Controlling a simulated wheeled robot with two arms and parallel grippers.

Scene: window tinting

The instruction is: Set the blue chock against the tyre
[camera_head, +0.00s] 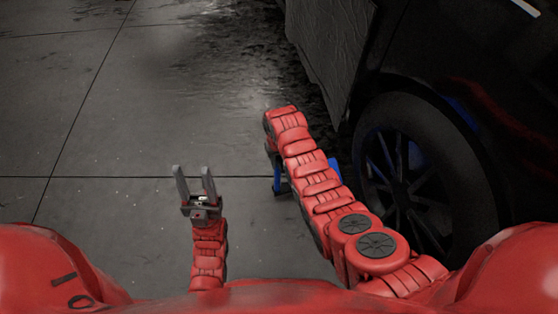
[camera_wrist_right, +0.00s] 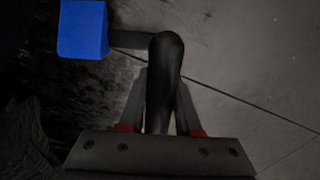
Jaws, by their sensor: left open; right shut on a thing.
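The black tyre (camera_head: 485,205) with its dark spoked wheel stands at the right in the head view. Blue parts of the chock (camera_head: 334,166) show on both sides of my right arm, left of the tyre; the arm hides its middle. I cannot tell whether it touches the tyre or the floor. In the right wrist view a blue block (camera_wrist_right: 82,32) joins a dark bar and rounded handle. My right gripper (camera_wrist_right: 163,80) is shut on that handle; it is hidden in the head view. My left gripper (camera_head: 194,178) is open and empty, pointing forward over the floor.
The dark car body (camera_head: 425,45) fills the upper right, with a grey panel (camera_head: 330,50) beside the wheel. Tiled grey floor (camera_head: 110,140) lies clear on the left. A dark, wet-looking patch (camera_head: 240,60) runs along the car.

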